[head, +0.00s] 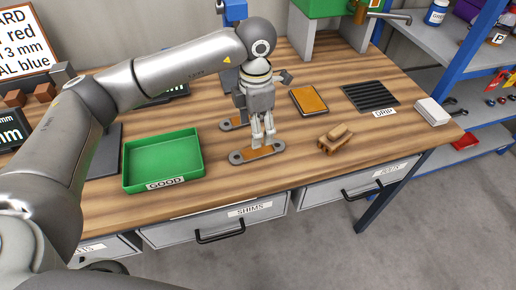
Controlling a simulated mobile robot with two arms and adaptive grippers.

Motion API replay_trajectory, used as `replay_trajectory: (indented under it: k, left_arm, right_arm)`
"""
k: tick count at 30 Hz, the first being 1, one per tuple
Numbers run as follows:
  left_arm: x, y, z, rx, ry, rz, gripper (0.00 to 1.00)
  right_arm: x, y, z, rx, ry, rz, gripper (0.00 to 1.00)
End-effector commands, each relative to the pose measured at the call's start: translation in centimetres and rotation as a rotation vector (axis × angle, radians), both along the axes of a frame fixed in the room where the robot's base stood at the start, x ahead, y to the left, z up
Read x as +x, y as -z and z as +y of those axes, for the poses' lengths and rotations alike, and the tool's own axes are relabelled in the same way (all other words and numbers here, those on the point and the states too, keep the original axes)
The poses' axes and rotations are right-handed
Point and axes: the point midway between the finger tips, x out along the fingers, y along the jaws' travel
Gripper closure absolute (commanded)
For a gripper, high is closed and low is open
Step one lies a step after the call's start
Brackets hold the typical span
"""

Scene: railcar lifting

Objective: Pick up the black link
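A dark grey link (240,157) with rounded ends, a hole at each end and a brown middle lies on the wooden bench, right of the green tray. A similar link (228,126) lies behind it, partly hidden by my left gripper. My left gripper (264,146) points down over the middle of the front link, its fingertips at or just above it. The fingers look close together; whether they grip the link cannot be told. My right gripper is not in view.
A green GOOD tray (163,187) stands left. A brown wooden block (335,138), an orange-topped pad (308,99), a black DRIP grate (370,96) and a white box (432,112) lie right. The bench's front edge is near, above the drawers.

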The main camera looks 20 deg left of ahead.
Motion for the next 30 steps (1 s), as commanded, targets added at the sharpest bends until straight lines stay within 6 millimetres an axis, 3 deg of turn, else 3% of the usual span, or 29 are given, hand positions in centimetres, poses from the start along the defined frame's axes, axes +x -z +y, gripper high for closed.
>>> replay_trajectory:
  k: [10, 18, 26, 30]
  left_arm:
    - [-0.1, 3.3, -0.1, -0.002, 0.0, 0.004, 0.35]
    - [0.0, 7.1, -0.3, -0.004, -0.001, 0.003, 0.35]
    - [0.1, 7.6, -0.3, -0.004, 0.001, -0.001, 0.35]
    - [0.0, 7.6, -0.3, -0.004, 0.001, 0.0, 0.5]
  right_arm:
    - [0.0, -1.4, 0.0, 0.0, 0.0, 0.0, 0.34]
    - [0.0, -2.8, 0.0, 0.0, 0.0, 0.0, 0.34]
    - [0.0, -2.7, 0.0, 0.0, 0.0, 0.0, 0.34]
    - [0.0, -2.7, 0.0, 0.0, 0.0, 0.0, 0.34]
